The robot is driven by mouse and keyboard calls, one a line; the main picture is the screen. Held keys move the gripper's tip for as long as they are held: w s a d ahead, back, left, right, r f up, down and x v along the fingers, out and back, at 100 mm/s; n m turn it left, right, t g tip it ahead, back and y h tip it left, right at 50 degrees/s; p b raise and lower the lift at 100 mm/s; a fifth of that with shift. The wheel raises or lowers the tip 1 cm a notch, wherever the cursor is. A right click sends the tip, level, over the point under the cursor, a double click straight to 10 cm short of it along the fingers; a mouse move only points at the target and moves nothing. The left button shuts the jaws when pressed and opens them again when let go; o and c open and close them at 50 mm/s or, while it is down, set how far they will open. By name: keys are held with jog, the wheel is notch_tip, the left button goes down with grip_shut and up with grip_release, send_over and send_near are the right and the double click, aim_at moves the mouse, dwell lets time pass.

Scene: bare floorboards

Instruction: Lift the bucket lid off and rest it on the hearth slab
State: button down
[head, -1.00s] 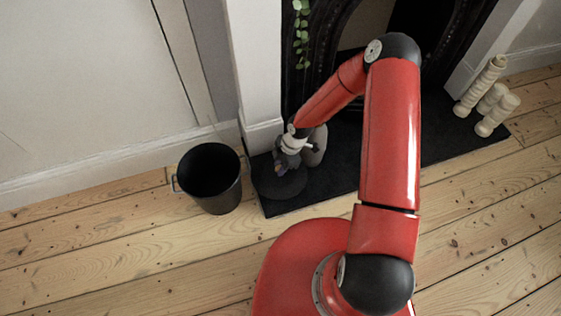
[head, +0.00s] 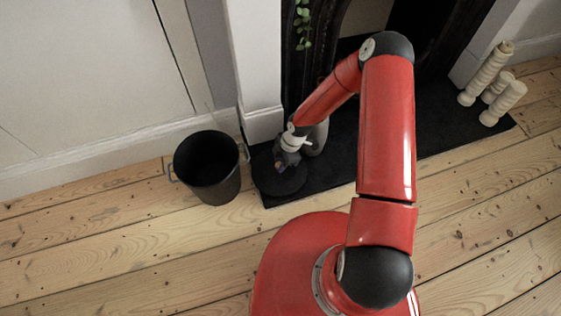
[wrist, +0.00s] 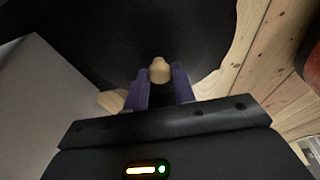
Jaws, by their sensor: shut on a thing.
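The black bucket (head: 216,182) stands open on the floorboards, left of the hearth, with a handle on each side. The dark round lid (head: 281,184) is at the left end of the black hearth slab (head: 347,165). It looks flat on or just over the slab; I cannot tell if it touches. My gripper (head: 288,161) is above the lid. In the wrist view my gripper (wrist: 159,80) has its purple fingers shut on the lid's pale wooden knob (wrist: 159,70), with the dark lid (wrist: 185,30) beyond.
A grey vase-like object (head: 317,138) stands on the slab right behind my gripper. Pale candlestick-like pieces (head: 503,104) stand at the slab's far right. A white fireplace pillar (head: 258,80) rises behind the lid. Trailing green leaves (head: 303,25) hang above. The front floorboards (head: 130,245) are clear.

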jog(key=shift+f+b, duration=0.5)
jog(key=shift+f, duration=0.05)
jog(key=c, duration=1.1)
grip_release()
jog(key=p+v, duration=0.1)
jog(key=v, duration=0.6)
jog(key=shift+d+r+p, duration=0.15)
jog(key=shift+r+p, duration=0.15)
jog(key=shift+r, duration=0.1)
